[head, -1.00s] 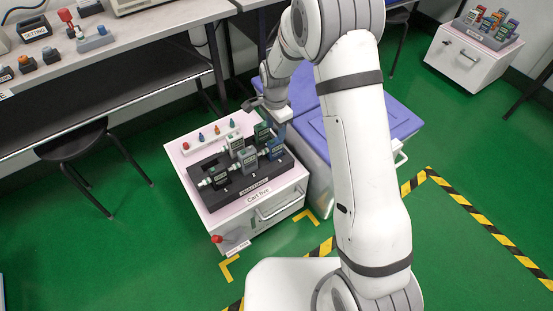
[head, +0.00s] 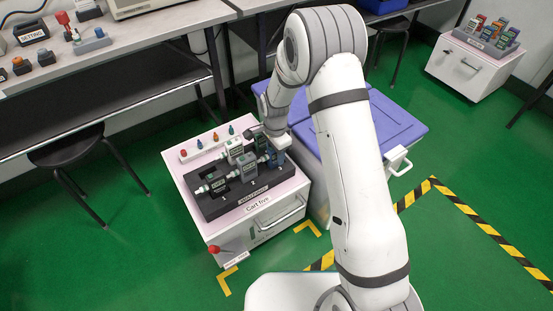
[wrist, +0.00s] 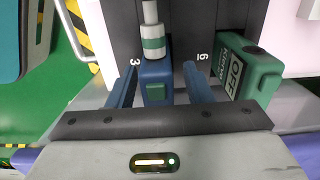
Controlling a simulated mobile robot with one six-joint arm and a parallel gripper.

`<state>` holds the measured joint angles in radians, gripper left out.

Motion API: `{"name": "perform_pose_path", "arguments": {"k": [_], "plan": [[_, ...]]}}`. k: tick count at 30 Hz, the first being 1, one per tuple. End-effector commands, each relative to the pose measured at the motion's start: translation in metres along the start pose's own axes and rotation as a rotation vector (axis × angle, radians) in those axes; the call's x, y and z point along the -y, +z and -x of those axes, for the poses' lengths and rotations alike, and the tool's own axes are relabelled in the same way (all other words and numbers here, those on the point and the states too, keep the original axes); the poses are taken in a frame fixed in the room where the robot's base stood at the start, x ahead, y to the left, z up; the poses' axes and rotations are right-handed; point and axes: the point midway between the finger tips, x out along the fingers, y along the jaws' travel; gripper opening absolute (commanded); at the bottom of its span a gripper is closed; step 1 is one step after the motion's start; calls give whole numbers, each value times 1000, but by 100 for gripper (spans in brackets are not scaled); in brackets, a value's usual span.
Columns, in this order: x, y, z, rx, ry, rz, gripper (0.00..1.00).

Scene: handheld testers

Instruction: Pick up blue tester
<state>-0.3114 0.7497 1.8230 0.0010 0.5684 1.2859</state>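The blue tester (head: 277,157) stands at the right end of the dark rack (head: 212,210) on the cart. In the wrist view the blue tester (wrist: 155,72) has a pale probe with a green band at its far end. My gripper (wrist: 160,80) is open, with one blue finger on each side of the blue tester and small gaps showing. In the head view my gripper (head: 274,137) is down at the tester's top, partly hidden by my arm.
A green tester (wrist: 248,68) labelled OFF stands close beside my right finger. Several grey and dark testers, including a grey one (head: 246,164), share the rack. A strip with small coloured knobs (head: 204,147) lies behind it. A blue-lidded bin (head: 375,125) adjoins the cart.

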Motion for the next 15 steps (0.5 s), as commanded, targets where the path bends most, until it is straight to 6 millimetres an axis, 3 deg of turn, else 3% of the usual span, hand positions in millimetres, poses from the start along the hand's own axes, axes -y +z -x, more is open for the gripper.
{"name": "perform_pose_path", "arguments": {"k": [15], "plan": [[0, -1, 0, 0, 0, -1, 3]]}}
